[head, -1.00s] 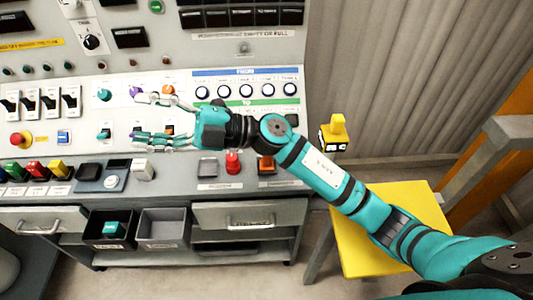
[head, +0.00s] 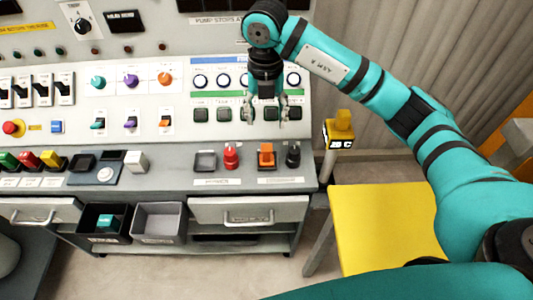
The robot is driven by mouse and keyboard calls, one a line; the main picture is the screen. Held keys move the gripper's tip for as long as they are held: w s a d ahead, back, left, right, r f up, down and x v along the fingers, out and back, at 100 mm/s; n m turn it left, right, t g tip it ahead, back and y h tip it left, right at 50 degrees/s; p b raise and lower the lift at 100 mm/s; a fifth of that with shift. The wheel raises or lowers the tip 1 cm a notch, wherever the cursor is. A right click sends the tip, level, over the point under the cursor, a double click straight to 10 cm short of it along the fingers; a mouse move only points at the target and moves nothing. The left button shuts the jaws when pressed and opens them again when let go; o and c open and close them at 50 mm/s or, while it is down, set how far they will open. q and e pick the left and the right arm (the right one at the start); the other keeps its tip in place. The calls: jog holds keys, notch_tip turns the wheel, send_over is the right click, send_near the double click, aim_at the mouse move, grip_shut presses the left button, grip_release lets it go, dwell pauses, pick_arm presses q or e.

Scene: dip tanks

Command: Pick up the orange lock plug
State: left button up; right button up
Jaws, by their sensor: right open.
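The orange lock plug (head: 266,155) stands on the grey ledge at the front of the control console, between a red plug-like piece (head: 231,156) and a black one (head: 293,155). My right gripper (head: 267,114) hangs above and behind it in the picture, fingers pointing down, open and empty. The gripper is apart from the plug and overlaps part of the row of dark green buttons. My left gripper is not in view.
The console's upright panel (head: 60,103) carries switches and knobs, including an orange knob (head: 164,78). A yellow stool (head: 385,225) stands at right, near a post with a yellow top (head: 340,128).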

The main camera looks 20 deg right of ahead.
aim_at(267, 147)
notch_tip(267, 147, down, 7)
jog(key=shift+p, duration=0.4)
jog(key=shift+s+f+p, duration=0.15)
jog(key=shift+f+p, duration=0.5)
jog(key=shift+f, duration=2.1)
jog(key=shift+c, duration=0.3)
grip_shut()
